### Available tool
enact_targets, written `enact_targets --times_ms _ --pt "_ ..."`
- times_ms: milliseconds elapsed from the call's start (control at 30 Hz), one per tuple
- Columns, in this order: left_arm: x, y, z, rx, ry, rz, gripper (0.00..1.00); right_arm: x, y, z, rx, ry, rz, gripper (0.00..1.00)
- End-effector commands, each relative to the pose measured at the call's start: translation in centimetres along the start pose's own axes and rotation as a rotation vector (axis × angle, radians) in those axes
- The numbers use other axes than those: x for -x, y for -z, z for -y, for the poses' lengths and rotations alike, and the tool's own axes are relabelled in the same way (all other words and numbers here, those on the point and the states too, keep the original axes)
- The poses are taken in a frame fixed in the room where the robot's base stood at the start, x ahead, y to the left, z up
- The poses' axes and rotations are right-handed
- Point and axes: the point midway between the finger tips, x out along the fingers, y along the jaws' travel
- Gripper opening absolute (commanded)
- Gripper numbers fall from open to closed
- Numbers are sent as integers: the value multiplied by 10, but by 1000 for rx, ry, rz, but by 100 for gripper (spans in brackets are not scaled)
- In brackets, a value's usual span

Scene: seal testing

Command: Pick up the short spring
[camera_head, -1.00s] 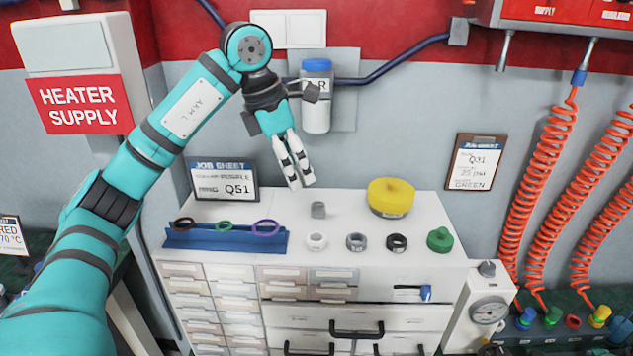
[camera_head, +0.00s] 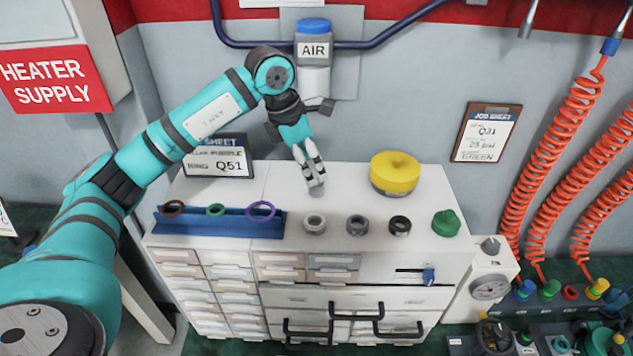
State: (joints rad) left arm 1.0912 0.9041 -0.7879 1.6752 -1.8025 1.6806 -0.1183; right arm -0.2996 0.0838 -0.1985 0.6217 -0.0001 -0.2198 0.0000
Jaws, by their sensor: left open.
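My left gripper (camera_head: 315,184) is open and points down over the white cabinet top, left of the yellow round part. The small grey upright cylinder, which looks like the short spring, is at the fingertips and is almost wholly hidden by them. I cannot tell whether the fingers are around it or only in front of it. My right gripper is not in view.
A blue rack (camera_head: 218,227) with coloured rings lies left; the yellow part (camera_head: 395,173) stands right.

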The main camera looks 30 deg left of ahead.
Motion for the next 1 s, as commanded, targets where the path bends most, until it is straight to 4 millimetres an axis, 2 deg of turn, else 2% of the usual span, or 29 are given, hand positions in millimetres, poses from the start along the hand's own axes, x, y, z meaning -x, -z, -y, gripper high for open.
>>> enact_targets --times_ms 167,367,533,800,1000 --pt "-11 0 0 -1 0 -1 60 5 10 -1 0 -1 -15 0" --pt "-35 2 -2 2 4 -5 60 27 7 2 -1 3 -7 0" --pt "-57 2 -2 -1 1 -2 60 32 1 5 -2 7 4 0" --pt "-62 3 -3 -1 -1 0 60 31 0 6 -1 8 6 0" --pt "-61 3 -3 -1 -1 0 35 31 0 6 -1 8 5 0"
